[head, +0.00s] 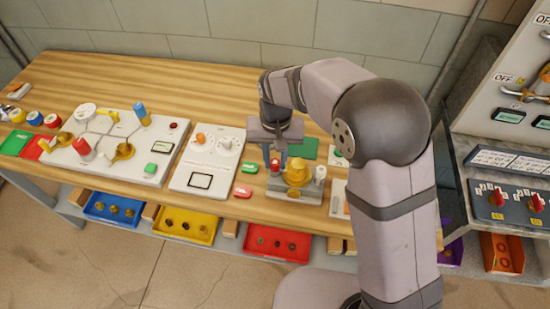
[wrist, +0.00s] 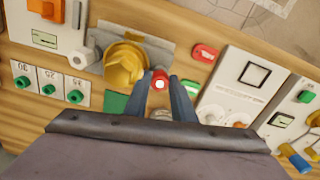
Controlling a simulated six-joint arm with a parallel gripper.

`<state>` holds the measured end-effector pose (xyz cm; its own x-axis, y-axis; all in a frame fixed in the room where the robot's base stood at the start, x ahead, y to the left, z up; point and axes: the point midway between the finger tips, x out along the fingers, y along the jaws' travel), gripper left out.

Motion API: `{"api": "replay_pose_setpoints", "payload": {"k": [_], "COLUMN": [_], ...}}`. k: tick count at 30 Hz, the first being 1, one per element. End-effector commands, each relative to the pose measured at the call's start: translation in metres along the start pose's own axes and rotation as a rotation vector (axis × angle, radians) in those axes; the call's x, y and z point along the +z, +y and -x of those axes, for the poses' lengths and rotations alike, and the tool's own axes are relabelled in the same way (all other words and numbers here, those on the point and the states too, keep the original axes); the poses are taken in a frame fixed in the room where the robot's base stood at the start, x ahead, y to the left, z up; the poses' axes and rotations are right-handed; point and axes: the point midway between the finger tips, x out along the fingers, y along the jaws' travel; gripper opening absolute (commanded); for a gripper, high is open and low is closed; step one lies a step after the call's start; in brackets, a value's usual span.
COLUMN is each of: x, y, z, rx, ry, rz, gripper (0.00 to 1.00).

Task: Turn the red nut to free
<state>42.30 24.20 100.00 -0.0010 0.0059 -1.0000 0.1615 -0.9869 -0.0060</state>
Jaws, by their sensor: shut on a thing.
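The red nut (wrist: 160,81) shows in the wrist view between my two fingertips, with a pale round centre facing the camera. My gripper (wrist: 161,92) is shut on it; the fingers touch its sides. In the head view my gripper (head: 277,158) points down over the red nut (head: 275,165), which stands on the left of a small grey base (head: 294,190). A brass valve part (head: 297,173) sits in the middle of that base, and a white nut (head: 320,174) stands on its right. The fingers hide part of the red nut, and I cannot read any turn mark.
Left of the base are a red label block (head: 243,192), a green one (head: 249,167) and a white dial panel (head: 207,160). A green pad (head: 304,149) lies behind. A larger valve board (head: 112,145) is farther left. The back of the wooden table is mostly clear.

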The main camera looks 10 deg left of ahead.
Motion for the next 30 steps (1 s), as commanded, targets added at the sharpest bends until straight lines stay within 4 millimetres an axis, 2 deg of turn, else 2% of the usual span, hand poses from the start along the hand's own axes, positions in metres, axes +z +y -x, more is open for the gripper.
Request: {"api": "replay_pose_setpoints", "payload": {"k": [11, 30], "x": [-0.0008, -0.0017], "y": [-0.0002, 0.0002], "z": [0.0014, 0.0018], "rx": [-0.001, -0.001], "ry": [0.0, -0.002], "rz": [0.142, 0.724], "gripper": [0.01, 0.01]}}
